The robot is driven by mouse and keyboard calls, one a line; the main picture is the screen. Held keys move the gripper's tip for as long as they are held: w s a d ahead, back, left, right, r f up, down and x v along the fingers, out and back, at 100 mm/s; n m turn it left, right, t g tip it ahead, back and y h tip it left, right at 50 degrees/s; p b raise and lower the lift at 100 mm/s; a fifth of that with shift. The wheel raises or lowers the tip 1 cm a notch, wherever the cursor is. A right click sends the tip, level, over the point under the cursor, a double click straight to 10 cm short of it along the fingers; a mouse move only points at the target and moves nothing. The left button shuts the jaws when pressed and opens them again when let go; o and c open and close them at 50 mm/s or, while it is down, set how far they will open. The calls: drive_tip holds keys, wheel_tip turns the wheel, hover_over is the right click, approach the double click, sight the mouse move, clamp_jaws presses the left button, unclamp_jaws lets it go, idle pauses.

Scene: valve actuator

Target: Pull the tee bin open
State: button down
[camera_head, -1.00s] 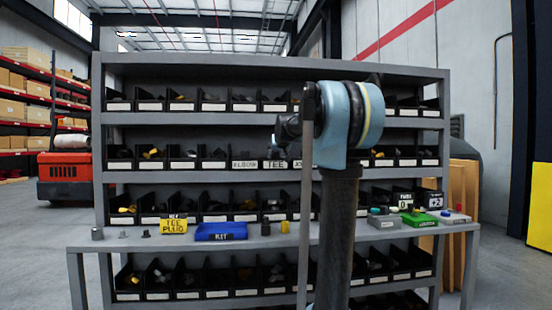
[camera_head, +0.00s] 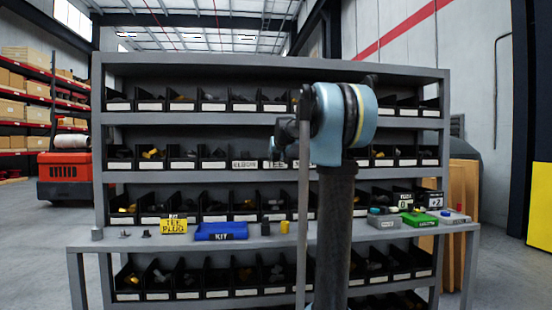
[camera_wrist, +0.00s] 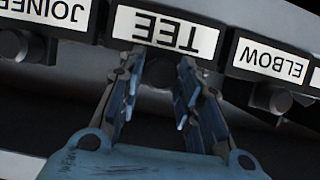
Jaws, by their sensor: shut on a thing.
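The tee bin is a black bin with a white TEE label (camera_wrist: 156,32), upside down in the wrist view. A round dark knob (camera_wrist: 160,73) sits below the label there. My gripper (camera_wrist: 161,70) has its two fingers on either side of this knob and is shut on it. The exact contact is dark and hard to see. In the head view the TEE label (camera_head: 278,165) shows on the second row from the top, partly covered by my arm. My fingers are hidden in that view.
The elbow bin (camera_wrist: 269,62) and joiner bin (camera_wrist: 45,12) flank the tee bin closely. A front ledge (camera_head: 264,243) of the grey rack holds a yellow TEE PLUG box (camera_head: 173,225), a blue KIT tray (camera_head: 221,231), a green tray (camera_head: 419,219) and small parts.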

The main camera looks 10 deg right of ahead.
drive_tip(key=s, duration=1.1)
drive_tip(key=shift+s, duration=0.35)
drive_tip(key=c, duration=1.2)
unclamp_jaws()
drive_tip(key=shift+c, duration=0.2)
drive_tip(key=shift+s, duration=0.1)
drive_tip(key=v, duration=1.1)
drive_tip(key=shift+s, duration=0.35)
drive_tip(key=shift+r, duration=0.1)
